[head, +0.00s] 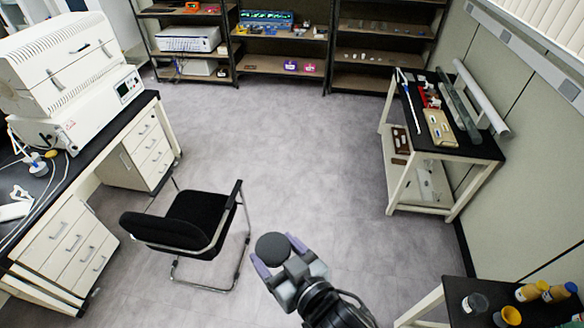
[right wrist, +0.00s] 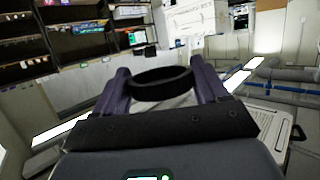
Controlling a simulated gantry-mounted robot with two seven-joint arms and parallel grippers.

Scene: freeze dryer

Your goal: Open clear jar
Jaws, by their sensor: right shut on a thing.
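In the right wrist view the black lid (right wrist: 160,83) shows as a dark ring between the fingers of my right gripper (right wrist: 160,90). A small clear-looking jar (head: 475,302) stands on the dark table at the bottom right, well apart from the gripper. Its top is too small to make out clearly. My left gripper is out of view.
The dark table (head: 450,290) also holds yellow-orange bottles (head: 531,291) and an orange-topped container (head: 508,316). A black chair (head: 195,225) stands left of my right gripper. A white-framed cart (head: 455,150) stands at the right wall. The middle floor is clear.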

